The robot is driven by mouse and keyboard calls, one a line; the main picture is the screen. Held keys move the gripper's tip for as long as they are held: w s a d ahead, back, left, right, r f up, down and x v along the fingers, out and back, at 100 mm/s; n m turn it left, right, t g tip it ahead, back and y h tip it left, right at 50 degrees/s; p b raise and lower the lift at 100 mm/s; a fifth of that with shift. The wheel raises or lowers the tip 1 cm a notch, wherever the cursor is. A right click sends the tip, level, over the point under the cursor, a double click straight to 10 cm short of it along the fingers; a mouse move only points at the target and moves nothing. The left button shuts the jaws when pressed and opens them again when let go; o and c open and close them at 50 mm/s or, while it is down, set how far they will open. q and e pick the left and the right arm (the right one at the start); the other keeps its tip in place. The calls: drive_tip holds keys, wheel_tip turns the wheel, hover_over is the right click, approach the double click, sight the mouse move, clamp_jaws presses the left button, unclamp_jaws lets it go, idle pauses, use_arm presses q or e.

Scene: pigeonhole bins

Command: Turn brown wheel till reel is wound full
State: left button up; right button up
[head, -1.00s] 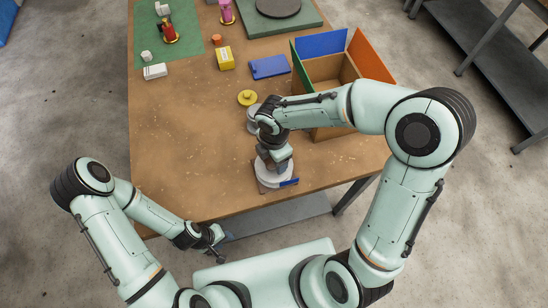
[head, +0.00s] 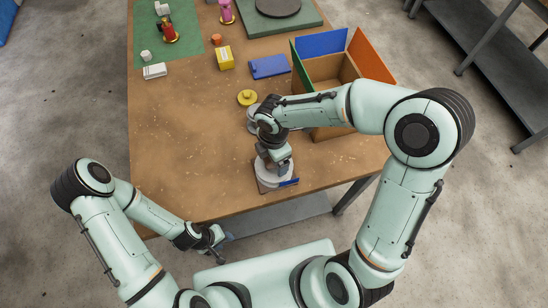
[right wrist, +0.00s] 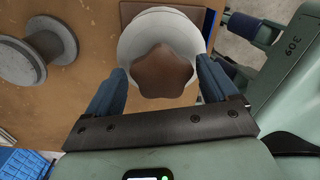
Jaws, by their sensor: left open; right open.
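The brown wheel (right wrist: 162,72), a lobed knob, sits on a round pale drum (right wrist: 190,32) in the right wrist view. My right gripper (right wrist: 161,84) is open, with one blue finger on each side of the wheel. In the head view my right gripper (head: 278,163) hides the wheel, and the pale drum (head: 270,178) shows below it on a brown base near the table's front edge. A grey flanged spool (right wrist: 38,52) stands apart from the drum; I cannot tell whether it is the reel. My left gripper (head: 217,238) is open and empty, off the table's front edge.
A yellow round piece (head: 247,97), a blue block (head: 269,66) and a yellow box (head: 226,58) lie farther back. The table's left front (head: 180,150) is clear.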

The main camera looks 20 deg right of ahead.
drive_tip(key=c, duration=1.1)
